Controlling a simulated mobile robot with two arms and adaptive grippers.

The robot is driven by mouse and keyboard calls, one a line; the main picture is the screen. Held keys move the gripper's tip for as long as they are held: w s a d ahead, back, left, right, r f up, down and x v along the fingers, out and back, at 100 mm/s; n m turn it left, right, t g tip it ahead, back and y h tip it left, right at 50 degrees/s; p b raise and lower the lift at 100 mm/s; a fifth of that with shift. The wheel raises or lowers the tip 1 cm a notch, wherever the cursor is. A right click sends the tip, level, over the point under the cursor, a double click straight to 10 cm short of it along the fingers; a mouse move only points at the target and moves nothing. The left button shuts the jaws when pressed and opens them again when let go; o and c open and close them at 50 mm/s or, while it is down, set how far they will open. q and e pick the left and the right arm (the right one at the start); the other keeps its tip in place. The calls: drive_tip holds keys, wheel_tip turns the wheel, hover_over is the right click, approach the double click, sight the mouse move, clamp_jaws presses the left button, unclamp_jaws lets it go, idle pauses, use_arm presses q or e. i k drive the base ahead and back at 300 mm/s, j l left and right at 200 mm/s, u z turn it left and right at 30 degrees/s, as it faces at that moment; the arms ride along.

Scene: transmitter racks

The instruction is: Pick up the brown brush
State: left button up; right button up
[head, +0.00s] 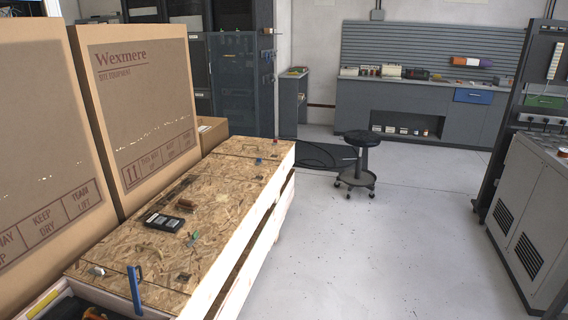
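No brown brush can be made out for certain. A small dark brown item (185,205) lies on the top of the wooden crate (230,180), behind a black device, and it is too small to tell whether it is a brush. A pale tan piece (222,197) lies to its right, hard to tell from the chipboard. Neither of my grippers is in the head view.
The black device (164,222), a blue-handled tool (135,288) and several small parts lie on the crate top. Tall cardboard boxes (140,110) stand along its left side. A black stool (358,165) stands on open floor (370,250). A grey cabinet (525,215) is at right.

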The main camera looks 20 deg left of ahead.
sight(183, 205)
drive_tip(key=i+u, duration=0.1)
drive_tip(key=i, duration=0.5)
drive_tip(key=i+l+u, duration=0.1)
drive_tip(key=i, duration=0.5)
drive_tip(key=i+l, duration=0.15)
drive_tip(key=i, duration=0.45)
drive_tip(key=j+u, duration=0.05)
